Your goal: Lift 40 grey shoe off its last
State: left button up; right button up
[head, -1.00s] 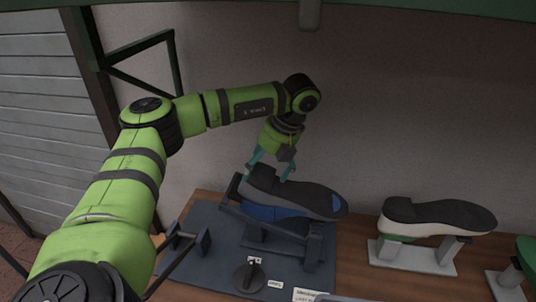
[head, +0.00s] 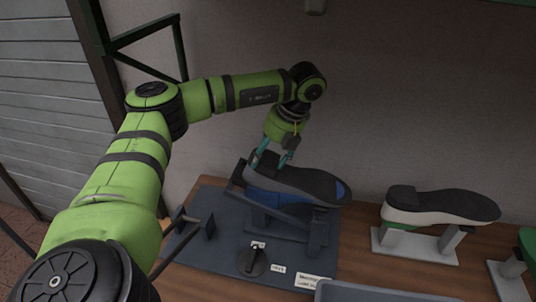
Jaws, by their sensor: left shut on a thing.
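The grey shoe (head: 300,179) sits sole up on a dark stand (head: 315,235) in the head view, its heel to the left and its toe to the right. Blue (head: 275,198) shows under its heel side and also near the toe. Which blue part belongs to the last is hard to tell. My left gripper (head: 269,163) points down at the heel end and is shut on the grey shoe, one finger on either side of the heel. The shoe partly hides the last. My right gripper is out of view.
A white shoe (head: 450,206), sole up, stands on a light grey stand (head: 415,245) to the right. A green thing (head: 530,248) shows at the right edge. A dark mat (head: 205,255) carries a round knob (head: 251,262) and labels. A grey tray rim (head: 375,293) is at the front.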

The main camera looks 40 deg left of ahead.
pick_arm(q)
jog(key=shift+s, duration=0.1)
jog(key=shift+a+r+p, duration=0.15)
jog(key=shift+r+p, duration=0.6)
jog(key=shift+r, duration=0.15)
jog(key=shift+r+p, duration=3.1)
jog(key=shift+r, duration=3.5)
